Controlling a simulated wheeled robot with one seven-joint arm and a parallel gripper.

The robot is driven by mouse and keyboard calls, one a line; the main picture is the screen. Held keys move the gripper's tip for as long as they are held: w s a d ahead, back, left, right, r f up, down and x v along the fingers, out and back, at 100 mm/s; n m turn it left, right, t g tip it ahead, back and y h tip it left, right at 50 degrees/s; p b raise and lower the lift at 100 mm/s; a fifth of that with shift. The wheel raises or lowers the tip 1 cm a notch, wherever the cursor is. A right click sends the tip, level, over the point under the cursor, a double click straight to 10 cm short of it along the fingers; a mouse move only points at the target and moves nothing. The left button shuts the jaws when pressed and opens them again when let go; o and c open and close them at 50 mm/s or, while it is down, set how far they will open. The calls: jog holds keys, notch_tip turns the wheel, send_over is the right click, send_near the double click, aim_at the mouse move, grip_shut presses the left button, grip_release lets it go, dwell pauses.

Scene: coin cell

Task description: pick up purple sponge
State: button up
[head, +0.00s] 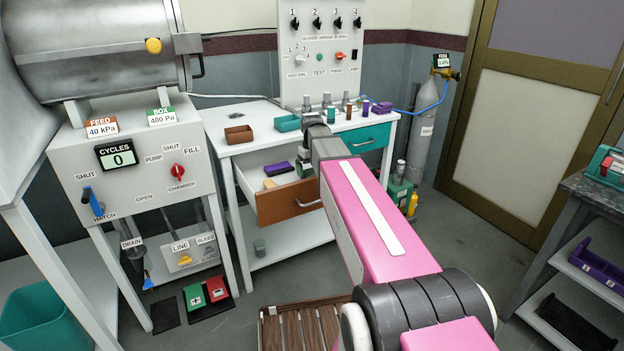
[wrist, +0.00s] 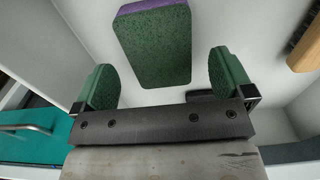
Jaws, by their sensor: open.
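The purple sponge (wrist: 155,45) shows in the wrist view with a dark green scouring face and a purple edge at its top. In the head view the purple sponge (head: 278,168) lies in the open white drawer with the brown front (head: 290,203). My gripper (wrist: 161,75) is open and empty, with one green-padded finger on each side of the sponge's lower part in the picture. Clear gaps show between the sponge and both fingers. In the head view my arm reaches over the drawer and the fingertips are hard to make out.
A tan brush-like block (wrist: 306,48) lies to the right of the sponge in the wrist view. The shut teal drawer (head: 362,139) is beside the open one. Above, the worktop holds a brown tray (head: 239,135), a teal tray (head: 287,124) and several small cylinders.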

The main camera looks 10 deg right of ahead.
aim_at(312, 174)
jog(key=shift+f, duration=1.55)
jog(key=c, duration=1)
jog(key=shift+r, duration=0.1)
jog(key=shift+r, duration=0.45)
jog(key=r, duration=0.2)
jog(key=a+r, duration=0.1)
jog(key=shift+s+r, duration=0.2)
jog(key=shift+r, duration=0.15)
jog(key=s+a+r, duration=0.3)
jog(key=a+r, duration=0.3)
jog(key=a, duration=0.4)
jog(key=shift+s, duration=0.2)
jog(key=shift+o, duration=0.3)
jog(key=shift+r, duration=0.2)
